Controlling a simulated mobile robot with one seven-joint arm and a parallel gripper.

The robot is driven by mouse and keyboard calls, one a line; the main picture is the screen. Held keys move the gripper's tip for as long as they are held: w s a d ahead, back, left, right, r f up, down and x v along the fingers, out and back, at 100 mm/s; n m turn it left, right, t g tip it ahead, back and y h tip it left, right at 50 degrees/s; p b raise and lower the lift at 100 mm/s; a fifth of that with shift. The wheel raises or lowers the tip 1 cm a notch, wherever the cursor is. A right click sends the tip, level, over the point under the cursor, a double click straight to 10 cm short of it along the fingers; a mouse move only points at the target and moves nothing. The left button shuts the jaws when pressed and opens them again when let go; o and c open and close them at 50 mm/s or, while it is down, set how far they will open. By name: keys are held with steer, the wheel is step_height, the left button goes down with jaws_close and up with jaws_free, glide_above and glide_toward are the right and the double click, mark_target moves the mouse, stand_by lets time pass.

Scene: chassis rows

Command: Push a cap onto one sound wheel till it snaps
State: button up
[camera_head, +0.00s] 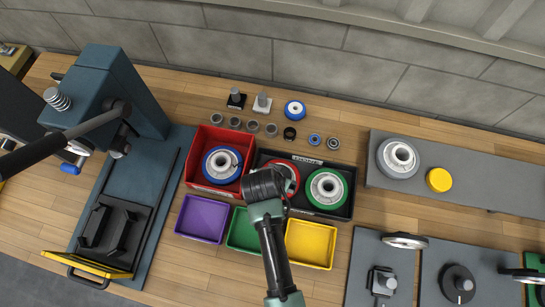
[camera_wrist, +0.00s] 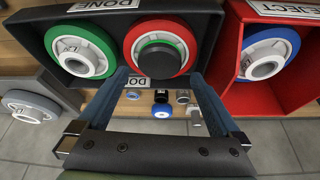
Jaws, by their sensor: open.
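A red wheel (camera_wrist: 146,50) lies in the black bin labelled DONE (camera_head: 331,209), with a dark round cap (camera_wrist: 158,60) over its centre. Beside it in that bin lies a green wheel (camera_head: 326,187), its centre hub open. A blue wheel (camera_head: 221,164) lies in the red bin labelled REJECT (camera_head: 199,148). A grey wheel (camera_head: 397,158) lies on a grey mat at right. My gripper (camera_wrist: 158,78) is open and empty at the red wheel, its fingers apart on either side below the cap in the wrist view. In the head view my gripper hides part of the red wheel.
A large press (camera_head: 118,90) stands at left. Purple (camera_head: 201,219), green (camera_head: 243,232) and yellow (camera_head: 310,243) trays lie in front. Several small grey collars and a small blue-rimmed wheel (camera_head: 295,109) stand behind the bins. A yellow disc (camera_head: 438,179) lies by the grey wheel.

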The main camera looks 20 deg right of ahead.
steer(key=v, duration=0.8)
steer(key=shift+r, duration=0.3)
steer(key=w+a+r+n+t, duration=0.1)
steer(key=w+r+t, duration=0.4)
steer(key=r, duration=0.5)
steer(key=w+a+r+n+t+b, duration=0.1)
steer(key=w+r+t, duration=0.1)
steer(key=w+r, duration=0.6)
steer(key=w+a+r+n+t, duration=0.15)
steer(key=w+r+t, duration=0.25)
steer(key=r, duration=0.8)
step_height(320, 180, up, 19)
steer(key=s+a+n+t+y, duration=0.1)
steer(key=s+a+n+t, duration=0.1)
steer(key=t, duration=0.4)
steer(key=s+a+r+n+t+y, duration=0.1)
steer(key=s+r+t, duration=0.2)
steer(key=s+r, duration=0.2)
steer(key=s+a+r+n+t+y, duration=0.1)
steer(key=s+r, duration=0.4)
steer(key=r, duration=0.6)
steer(key=a+t, duration=0.1)
steer(key=t, duration=0.1)
steer(key=shift+r+n+t+b, duration=0.3)
steer(key=shift+r+n+t, duration=0.05)
steer(key=shift+r+t, duration=0.05)
steer(key=shift+s, duration=0.1)
